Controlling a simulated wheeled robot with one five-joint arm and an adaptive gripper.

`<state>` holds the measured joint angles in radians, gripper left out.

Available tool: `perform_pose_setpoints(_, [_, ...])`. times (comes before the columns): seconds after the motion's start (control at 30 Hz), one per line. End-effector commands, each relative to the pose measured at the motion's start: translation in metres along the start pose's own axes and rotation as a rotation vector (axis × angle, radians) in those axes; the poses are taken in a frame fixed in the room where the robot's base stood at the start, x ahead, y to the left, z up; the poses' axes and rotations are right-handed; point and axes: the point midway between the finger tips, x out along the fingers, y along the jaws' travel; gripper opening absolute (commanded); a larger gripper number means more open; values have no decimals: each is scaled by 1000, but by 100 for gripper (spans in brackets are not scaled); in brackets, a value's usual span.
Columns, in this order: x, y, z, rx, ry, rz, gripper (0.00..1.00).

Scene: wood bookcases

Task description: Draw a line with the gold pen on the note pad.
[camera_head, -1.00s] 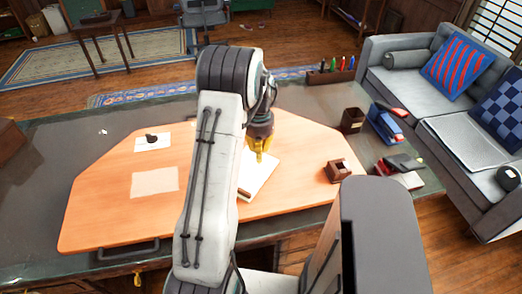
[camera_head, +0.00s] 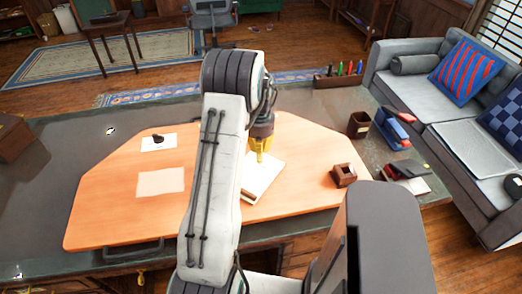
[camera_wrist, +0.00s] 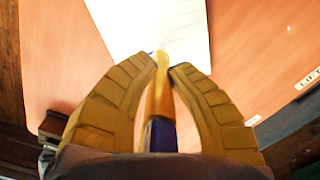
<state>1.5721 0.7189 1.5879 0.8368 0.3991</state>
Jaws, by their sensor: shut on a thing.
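The note pad (camera_head: 257,183) is white and lies on the orange-brown desk board, partly hidden behind my arm in the head view. It also shows in the wrist view (camera_wrist: 170,25), just past the fingertips. My gripper (camera_head: 262,150) has yellow fingers and is above the far part of the pad. In the wrist view its fingers (camera_wrist: 165,62) are closed around a gold pen (camera_wrist: 159,95) with a dark blue part nearer the palm. The pen's tip end points at the pad. I cannot tell whether it touches the paper.
A small brown box (camera_head: 344,175) stands right of the pad, and a dark pen cup (camera_head: 359,124) behind it. A stapler (camera_head: 391,128) lies at the right. A paper sheet (camera_head: 160,182) lies left of my arm. A row of markers (camera_head: 339,76) stands at the back.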

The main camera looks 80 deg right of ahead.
Motion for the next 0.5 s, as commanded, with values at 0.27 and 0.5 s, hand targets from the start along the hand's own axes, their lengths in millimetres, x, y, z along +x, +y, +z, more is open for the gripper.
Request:
perform_pose_setpoints(0.27, [0,-8,0,-1,0,0,0])
perform_pose_setpoints(0.5, [0,-13,0,0,0,0,0])
